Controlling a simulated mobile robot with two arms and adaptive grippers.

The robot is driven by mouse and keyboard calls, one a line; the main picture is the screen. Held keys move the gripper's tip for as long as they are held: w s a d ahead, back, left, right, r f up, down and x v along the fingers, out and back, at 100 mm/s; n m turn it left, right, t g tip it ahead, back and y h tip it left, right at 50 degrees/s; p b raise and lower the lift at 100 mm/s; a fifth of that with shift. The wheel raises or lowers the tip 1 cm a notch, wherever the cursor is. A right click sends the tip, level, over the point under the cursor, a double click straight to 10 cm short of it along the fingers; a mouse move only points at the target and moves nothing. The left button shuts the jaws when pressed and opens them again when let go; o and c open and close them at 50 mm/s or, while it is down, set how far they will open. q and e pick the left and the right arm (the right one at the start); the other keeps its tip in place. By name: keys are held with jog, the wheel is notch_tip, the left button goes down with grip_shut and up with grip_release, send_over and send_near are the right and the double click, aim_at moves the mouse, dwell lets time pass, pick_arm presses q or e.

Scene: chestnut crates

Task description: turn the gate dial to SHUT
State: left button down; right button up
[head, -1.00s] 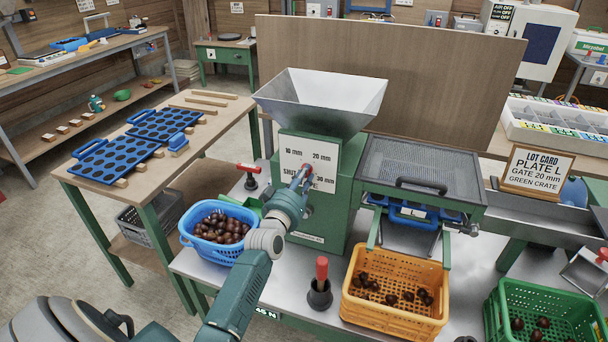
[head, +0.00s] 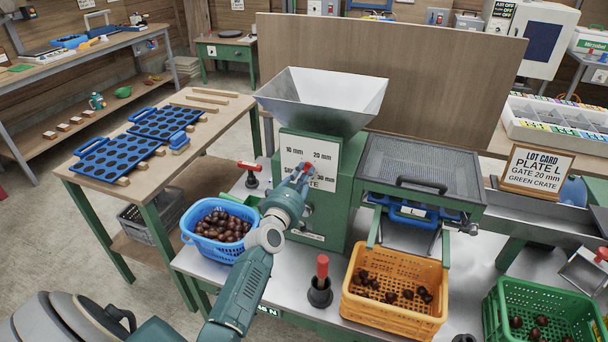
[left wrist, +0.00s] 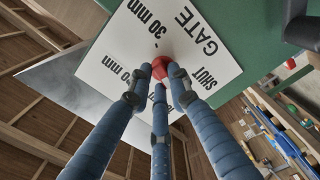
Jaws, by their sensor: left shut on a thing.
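The gate dial is a red knob (head: 309,167) on a white plate (head: 297,152) on the front of the green machine. The plate reads 10 mm, 20 mm, 30 mm, SHUT and GATE; my gripper covers part of it in the head view. My left gripper (head: 303,174) is shut on the knob. In the left wrist view, its blue fingers (left wrist: 160,78) close around the red dial (left wrist: 160,66), in front of the plate (left wrist: 120,45). Which mark the dial points to is hidden by the fingers. My right gripper is not in view.
A metal hopper (head: 322,100) tops the machine. A blue basket of chestnuts (head: 205,250) stands left of my arm. A red-handled tool in a dark holder (head: 320,290) and an orange crate (head: 395,320) stand to the right.

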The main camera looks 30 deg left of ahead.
pick_arm(q)
jog(key=n, duration=0.4)
jog(key=shift+a+n, duration=0.1)
jog(key=shift+n, duration=0.2)
jog(key=n, duration=0.4)
jog(key=shift+f, duration=0.1)
jog(key=shift+n, duration=0.3)
jog(key=c, duration=1.6)
grip_release()
jog(key=shift+a, duration=0.1)
jog(key=v, duration=1.2)
jog(key=shift+s, duration=0.1)
